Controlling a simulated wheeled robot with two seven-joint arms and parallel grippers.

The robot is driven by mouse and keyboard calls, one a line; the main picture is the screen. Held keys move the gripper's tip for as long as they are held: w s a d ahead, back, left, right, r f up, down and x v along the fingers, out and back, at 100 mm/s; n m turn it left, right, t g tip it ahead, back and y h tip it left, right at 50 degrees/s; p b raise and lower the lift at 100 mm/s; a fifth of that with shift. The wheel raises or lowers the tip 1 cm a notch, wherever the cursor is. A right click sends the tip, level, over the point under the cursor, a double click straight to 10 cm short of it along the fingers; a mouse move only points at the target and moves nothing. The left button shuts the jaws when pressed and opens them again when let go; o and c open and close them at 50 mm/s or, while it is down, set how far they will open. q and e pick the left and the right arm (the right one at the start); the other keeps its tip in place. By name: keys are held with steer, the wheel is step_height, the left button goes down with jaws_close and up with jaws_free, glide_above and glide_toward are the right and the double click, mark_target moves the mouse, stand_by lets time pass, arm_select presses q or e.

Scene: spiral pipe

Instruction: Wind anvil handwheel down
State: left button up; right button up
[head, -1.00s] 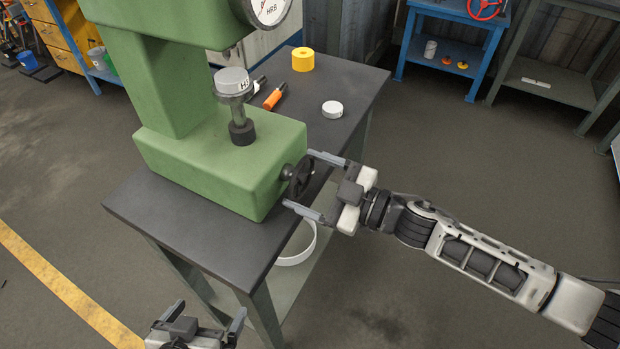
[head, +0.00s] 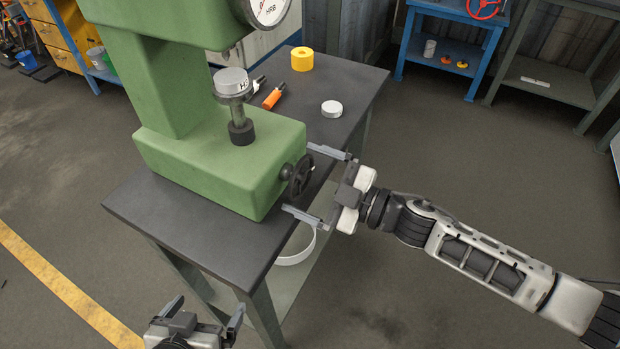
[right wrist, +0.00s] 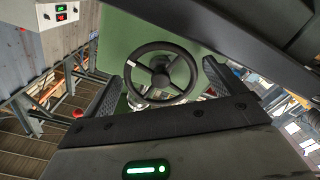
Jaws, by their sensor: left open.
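The black anvil handwheel (head: 300,175) is on the right face of the green tester's base (head: 220,165). It also shows in the right wrist view (right wrist: 160,74), facing the camera. My right gripper (head: 316,178) is open, with one finger on the far side of the wheel and one on the near side. I see no finger closed on the rim. The anvil (head: 240,98) stands on a post above the base, with a grey test block (head: 231,80) on it. My left gripper (head: 204,307) is open and empty at the bottom, in front of the table.
The dark table (head: 160,215) carries a yellow roll (head: 302,59), an orange-handled tool (head: 273,97) and a white disc (head: 332,109) behind the base. A white ring (head: 297,244) is on the shelf below. Floor to the right is clear.

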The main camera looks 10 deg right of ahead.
stand_by(0.4)
steer(key=shift+s+d+f, duration=0.1)
steer(key=shift+s+d, duration=0.1)
steer(key=shift+d, duration=0.15)
steer(key=b+v, duration=0.2)
steer(key=v, duration=1.3)
